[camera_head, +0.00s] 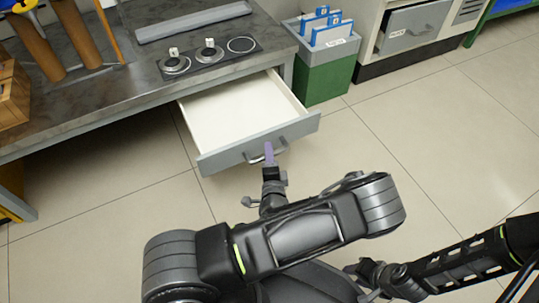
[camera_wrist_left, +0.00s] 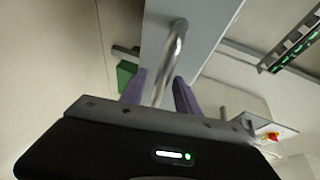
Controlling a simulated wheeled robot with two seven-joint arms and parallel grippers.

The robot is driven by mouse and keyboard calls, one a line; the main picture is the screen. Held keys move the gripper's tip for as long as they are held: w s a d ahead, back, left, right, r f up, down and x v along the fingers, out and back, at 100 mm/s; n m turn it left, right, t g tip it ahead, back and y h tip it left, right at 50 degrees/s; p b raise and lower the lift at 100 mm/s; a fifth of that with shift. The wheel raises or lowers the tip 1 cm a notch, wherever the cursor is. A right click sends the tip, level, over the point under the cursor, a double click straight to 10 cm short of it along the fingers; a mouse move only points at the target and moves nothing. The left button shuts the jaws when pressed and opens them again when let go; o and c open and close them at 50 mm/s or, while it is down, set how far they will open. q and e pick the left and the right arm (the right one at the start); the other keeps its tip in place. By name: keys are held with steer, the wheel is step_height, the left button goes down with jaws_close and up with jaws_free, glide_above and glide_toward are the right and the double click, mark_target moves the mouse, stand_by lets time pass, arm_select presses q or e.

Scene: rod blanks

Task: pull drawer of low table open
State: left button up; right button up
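The low table's drawer (camera_head: 235,118) is pulled well out; its pale inside looks empty. Its grey front carries a curved metal bar handle (camera_head: 252,158), which also shows large in the left wrist view (camera_wrist_left: 171,55). My left gripper (camera_head: 269,153) is at the handle, towards the right end of it. In the left wrist view its two purple fingers (camera_wrist_left: 159,91) stand apart, one on each side of the bar, with gaps visible beside it.
The table top (camera_head: 120,100) bears round plates (camera_head: 208,52), wooden posts and a wooden box at left. A green and grey bin (camera_head: 325,75) stands just right of the drawer. Tiled floor (camera_head: 430,140) in front and right is clear.

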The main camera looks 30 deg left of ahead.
arm_select(q)
steer(key=p+v, duration=0.2)
steer(key=v, duration=0.5)
steer(key=shift+s+d, duration=0.25)
steer(key=shift+s, duration=0.05)
steer(key=shift+r, duration=0.15)
